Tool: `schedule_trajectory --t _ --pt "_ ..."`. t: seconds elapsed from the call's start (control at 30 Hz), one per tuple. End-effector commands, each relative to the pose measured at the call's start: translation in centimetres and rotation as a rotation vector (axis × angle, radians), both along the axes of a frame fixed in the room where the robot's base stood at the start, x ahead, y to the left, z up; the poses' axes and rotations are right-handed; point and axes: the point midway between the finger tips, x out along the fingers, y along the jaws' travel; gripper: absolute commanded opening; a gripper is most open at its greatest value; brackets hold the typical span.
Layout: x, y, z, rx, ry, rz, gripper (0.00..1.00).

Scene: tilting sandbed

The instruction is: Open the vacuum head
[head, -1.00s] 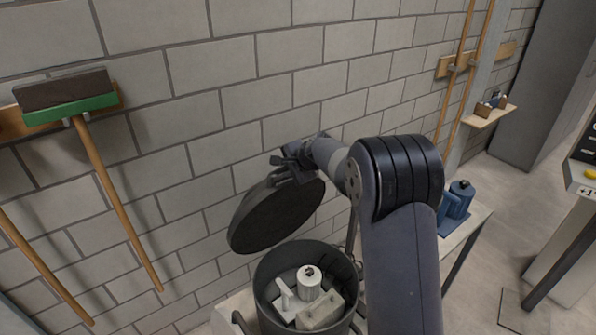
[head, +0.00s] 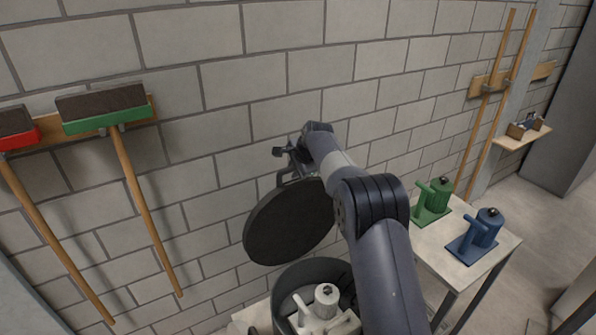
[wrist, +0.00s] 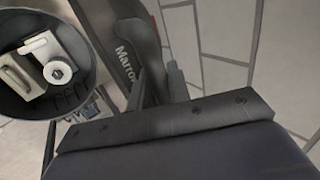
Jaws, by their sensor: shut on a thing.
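The vacuum head is a dark round lid (head: 290,222), tilted steeply up behind the open dark drum (head: 283,292) with its flat underside facing me. Inside the drum are a pale cylinder (head: 326,293) and pale blocks; they also show at left in the wrist view (wrist: 58,70). My gripper (head: 284,164) is at the lid's upper edge, behind it, shut on what looks like its handle (head: 286,180). The wrist view shows the lid's lettered dark side (wrist: 122,50) beside my gripper (wrist: 152,88). The exact grip is partly hidden.
A grey block wall stands close behind the lid. A green-headed broom (head: 105,108) and a red-headed one (head: 14,126) hang at left. At right, a small table (head: 456,260) carries a green device (head: 433,200) and a blue device (head: 478,236).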

Motion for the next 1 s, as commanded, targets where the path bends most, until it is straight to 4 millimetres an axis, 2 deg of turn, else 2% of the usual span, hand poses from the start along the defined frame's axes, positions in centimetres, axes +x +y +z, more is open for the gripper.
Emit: schedule_trajectory --t 0.73,0.77,1.0 --pt "0.65 0.51 -0.10 -0.014 0.019 0.001 0.00" --pt "0.65 0.52 -0.11 -0.014 0.019 0.001 0.20" --pt "0.64 0.52 -0.10 -0.012 0.019 0.001 0.38"
